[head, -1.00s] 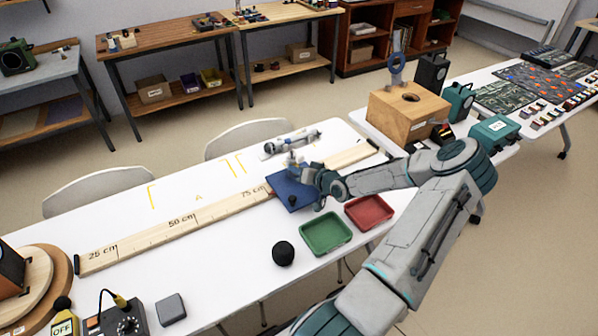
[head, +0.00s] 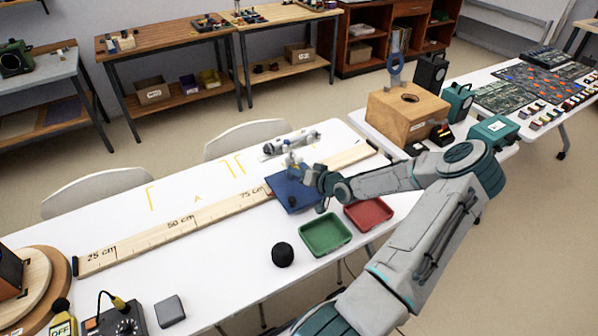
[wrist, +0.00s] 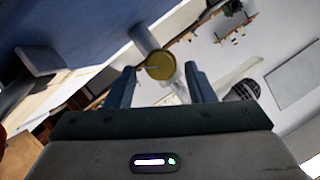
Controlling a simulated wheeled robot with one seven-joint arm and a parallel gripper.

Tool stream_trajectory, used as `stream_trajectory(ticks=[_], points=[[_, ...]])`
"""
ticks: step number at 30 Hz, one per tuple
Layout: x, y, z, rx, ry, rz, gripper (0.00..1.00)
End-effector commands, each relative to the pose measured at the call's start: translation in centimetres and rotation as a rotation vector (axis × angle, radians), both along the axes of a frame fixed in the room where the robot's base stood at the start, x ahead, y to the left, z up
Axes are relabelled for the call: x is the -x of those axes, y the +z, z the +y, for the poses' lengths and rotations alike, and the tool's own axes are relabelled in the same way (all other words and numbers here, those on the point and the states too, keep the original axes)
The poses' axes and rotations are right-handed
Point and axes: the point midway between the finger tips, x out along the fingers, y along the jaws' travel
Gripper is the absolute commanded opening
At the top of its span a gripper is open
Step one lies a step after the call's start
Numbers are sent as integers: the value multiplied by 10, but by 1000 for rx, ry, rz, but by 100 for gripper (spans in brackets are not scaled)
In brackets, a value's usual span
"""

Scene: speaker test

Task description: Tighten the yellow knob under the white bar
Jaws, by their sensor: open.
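The yellow knob (wrist: 160,65) shows in the wrist view as a round face at the end of a short pale stem, which I take for the white bar (wrist: 144,37). My gripper (wrist: 160,76) is open, with one finger on each side of the knob and a visible gap at both. I cannot tell how deep the knob sits between the fingers. In the head view my gripper (head: 308,178) is over the blue plate (head: 285,193) on the white table, and the knob is too small there to make out clearly.
A grey-white cylindrical device (head: 292,143) lies behind the plate. A long wooden ruler track (head: 150,238) runs along the table. A green tray (head: 326,234), a red tray (head: 369,214) and a black ball (head: 282,254) are in front.

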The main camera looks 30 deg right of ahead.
Motion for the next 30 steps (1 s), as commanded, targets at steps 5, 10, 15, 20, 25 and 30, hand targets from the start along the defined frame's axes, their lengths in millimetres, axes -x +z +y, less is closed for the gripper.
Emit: stream_trajectory(ticks=[5,10,15,20,25,30], points=[[35,11,-7,1,-4,1,49],[69,23,-12,2,-3,1,49],[97,33,-16,2,-4,0,49],[112,39,-18,2,-2,0,49],[116,40,-18,0,0,0,49],[116,40,-18,0,-1,-1,49]])
